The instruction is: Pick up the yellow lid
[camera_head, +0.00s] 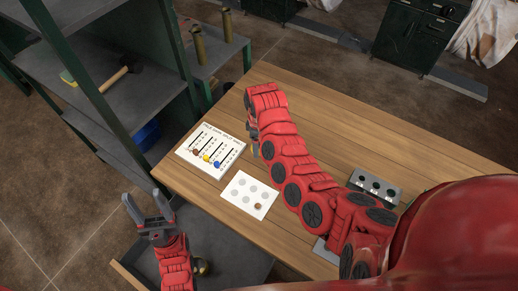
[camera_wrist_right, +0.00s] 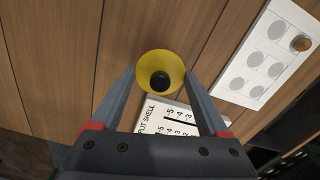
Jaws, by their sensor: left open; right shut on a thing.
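The yellow lid (camera_wrist_right: 148,60), round with a dark centre, sits between the two fingertips of my right gripper (camera_wrist_right: 160,78) in the right wrist view. The fingers are shut on it from both sides, above the wooden table. In the head view my right arm covers most of that gripper, and the lid cannot be made out there. My left gripper (camera_head: 146,203) is open and empty, off the table's left corner.
A printed sheet (camera_head: 229,140) with small coloured pieces lies on the wooden table (camera_head: 330,110). A white card with grey circles (camera_head: 240,186) lies nearby. A grey block with dark holes (camera_head: 375,184) is right of my arm. A metal shelf (camera_head: 135,98) stands left. The far table is clear.

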